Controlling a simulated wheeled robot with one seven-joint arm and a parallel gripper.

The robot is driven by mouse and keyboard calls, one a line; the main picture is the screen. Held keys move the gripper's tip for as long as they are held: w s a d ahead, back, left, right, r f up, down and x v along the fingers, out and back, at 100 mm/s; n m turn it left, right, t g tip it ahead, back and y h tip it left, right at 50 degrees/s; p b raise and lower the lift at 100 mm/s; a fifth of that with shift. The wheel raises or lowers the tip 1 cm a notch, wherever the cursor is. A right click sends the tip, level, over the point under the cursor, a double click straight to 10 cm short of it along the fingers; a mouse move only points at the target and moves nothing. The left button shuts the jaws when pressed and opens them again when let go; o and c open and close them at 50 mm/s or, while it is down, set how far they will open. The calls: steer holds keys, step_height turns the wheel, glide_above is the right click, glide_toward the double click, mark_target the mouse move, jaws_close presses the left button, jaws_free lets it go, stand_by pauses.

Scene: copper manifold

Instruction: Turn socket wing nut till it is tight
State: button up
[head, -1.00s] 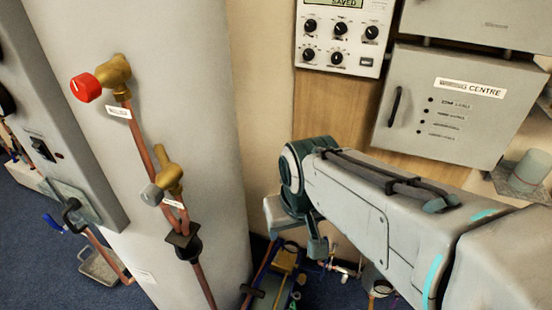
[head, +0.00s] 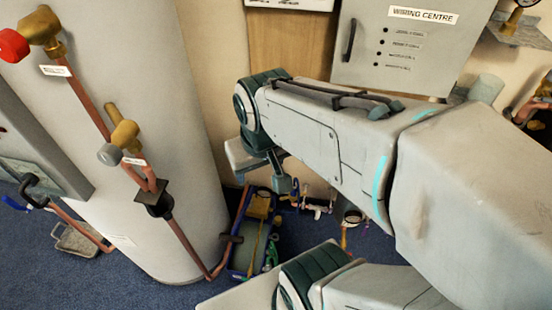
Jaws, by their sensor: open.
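I cannot make out the socket wing nut in the head view; it is hidden or too small to tell. My gripper (head: 268,176) hangs below the dark ribbed joint at the far end of my arm, seen from behind and partly covered by that arm. It appears open, with nothing visible in it. Beyond and below it, a blue-edged assembly (head: 232,262) stands low by the floor, with yellow and green parts. Small pale fittings (head: 318,208) show just right of that assembly. Whether the gripper touches anything there I cannot tell.
A large pale cylinder (head: 170,130) with copper pipes, a red-knobbed brass valve (head: 40,27) and a grey-capped valve (head: 122,135) stands at left. A grey wiring centre box (head: 395,50) hangs behind my arm.

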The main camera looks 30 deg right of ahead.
stand_by(0.3)
